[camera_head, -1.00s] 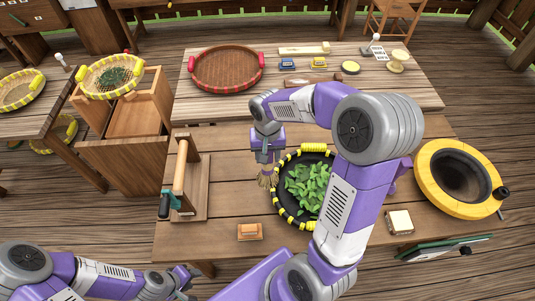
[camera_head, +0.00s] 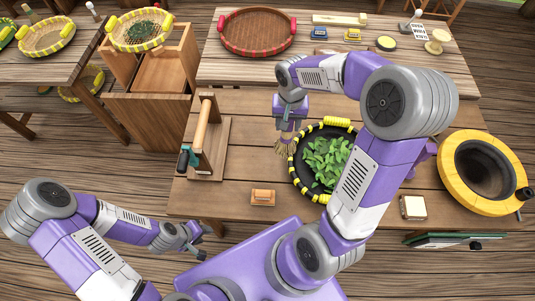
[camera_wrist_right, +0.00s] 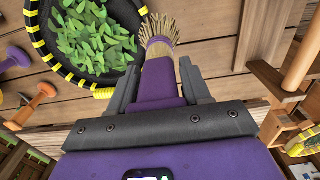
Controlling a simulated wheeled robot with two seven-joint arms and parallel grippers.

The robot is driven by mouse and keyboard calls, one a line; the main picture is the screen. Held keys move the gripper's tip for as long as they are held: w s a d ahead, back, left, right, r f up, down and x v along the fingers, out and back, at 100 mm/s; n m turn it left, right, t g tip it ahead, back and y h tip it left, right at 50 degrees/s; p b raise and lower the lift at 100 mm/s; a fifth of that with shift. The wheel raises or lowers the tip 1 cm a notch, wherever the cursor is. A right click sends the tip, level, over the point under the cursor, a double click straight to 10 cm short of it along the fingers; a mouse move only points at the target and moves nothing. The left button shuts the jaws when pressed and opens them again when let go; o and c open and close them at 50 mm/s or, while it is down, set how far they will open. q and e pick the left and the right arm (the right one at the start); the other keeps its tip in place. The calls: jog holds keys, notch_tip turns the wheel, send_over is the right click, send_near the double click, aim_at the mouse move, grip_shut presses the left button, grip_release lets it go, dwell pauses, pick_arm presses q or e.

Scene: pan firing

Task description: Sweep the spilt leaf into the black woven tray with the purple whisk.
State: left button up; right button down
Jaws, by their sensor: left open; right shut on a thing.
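The black woven tray (camera_head: 294,168) sits on the near table with a pile of green leaf (camera_head: 327,160) in it. Its rim has yellow bindings, and my right arm hides its right side. My right gripper (camera_head: 290,118) is shut on the purple whisk, whose straw bristles (camera_head: 285,145) point down beside the tray's left rim. In the right wrist view the purple handle (camera_wrist_right: 160,82) lies between the fingers and the bristles are close to the tray rim (camera_wrist_right: 42,48). I cannot make out leaf on the boards there. My left gripper (camera_head: 196,246) is open and empty, off the table's near edge.
A wooden stand with a roller (camera_head: 201,135) is on the table's left, and a small orange-brown block (camera_head: 263,197) is at the front. A yellow-rimmed pan (camera_head: 450,150) stands at the right. A red-handled basket (camera_head: 225,45) is on the far table.

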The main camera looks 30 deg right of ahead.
jog(key=w+a+f+b, duration=0.5)
jog(key=a+f+b, duration=0.1)
jog(key=a, duration=0.4)
jog(key=shift+w+a+f, duration=0.2)
jog(key=shift+a+f, duration=0.15)
jog(key=shift+f, duration=0.25)
jog(key=shift+f+b, duration=0.1)
jog(key=shift+b, duration=0.3)
